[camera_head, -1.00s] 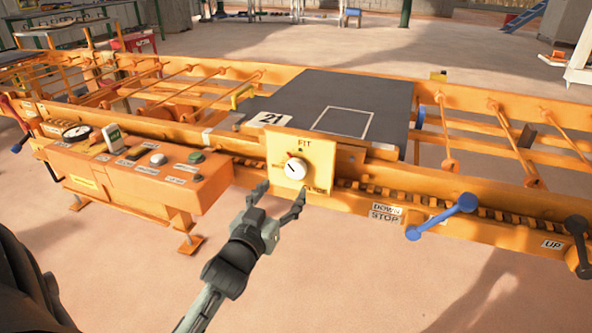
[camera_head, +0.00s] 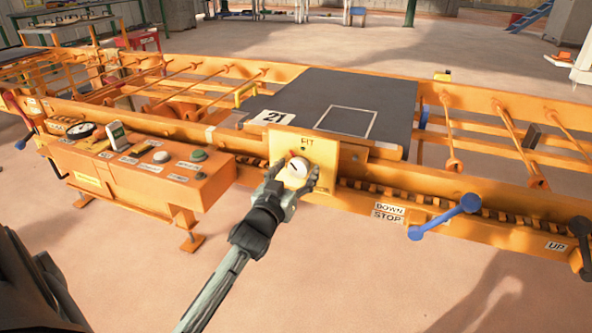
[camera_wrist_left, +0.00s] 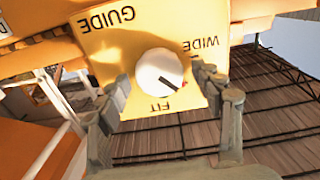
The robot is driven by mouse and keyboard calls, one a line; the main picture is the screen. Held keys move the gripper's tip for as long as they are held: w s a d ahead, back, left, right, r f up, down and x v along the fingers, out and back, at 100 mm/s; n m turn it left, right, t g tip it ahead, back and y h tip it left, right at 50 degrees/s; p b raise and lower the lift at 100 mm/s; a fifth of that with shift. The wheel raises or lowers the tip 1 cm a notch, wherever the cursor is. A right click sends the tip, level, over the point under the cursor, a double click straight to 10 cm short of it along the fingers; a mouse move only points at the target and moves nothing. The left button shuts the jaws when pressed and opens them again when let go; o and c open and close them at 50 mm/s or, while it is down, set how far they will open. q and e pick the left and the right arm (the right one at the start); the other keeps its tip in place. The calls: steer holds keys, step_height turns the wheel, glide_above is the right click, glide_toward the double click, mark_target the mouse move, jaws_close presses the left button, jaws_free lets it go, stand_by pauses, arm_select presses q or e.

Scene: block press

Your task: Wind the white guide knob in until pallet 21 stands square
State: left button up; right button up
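The white guide knob (camera_head: 296,168) sits on a yellow plate (camera_head: 321,154) on the front rail. In the left wrist view the knob (camera_wrist_left: 158,72) has a black pointer line angled between WIDE and FIT, near a red mark. My left gripper (camera_head: 294,174) is open, with one finger on either side of the knob. The left wrist view shows a gap on both sides, wider on the left. Pallet 21 (camera_head: 395,97) is a dark grey slab on the conveyor behind the plate, with a white outlined square. I cannot tell whether it stands square. My right gripper is out of view.
An orange control box (camera_head: 150,175) with a gauge and buttons stands left of the plate. A blue handle (camera_head: 443,216) juts from the rail at right, near the DOWN and STOP labels. A dark handle (camera_head: 580,242) is further right. The floor in front is clear.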

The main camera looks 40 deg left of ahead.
arm_select(q)
steer(key=c, duration=1.1)
steer(key=shift+r, duration=0.1)
steer(key=m+p, duration=0.2)
steer(key=shift+m, duration=0.6)
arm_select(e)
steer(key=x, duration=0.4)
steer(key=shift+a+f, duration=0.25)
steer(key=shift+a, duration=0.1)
arm_select(q)
steer(key=o, duration=1.1)
steer(key=shift+o, duration=0.2)
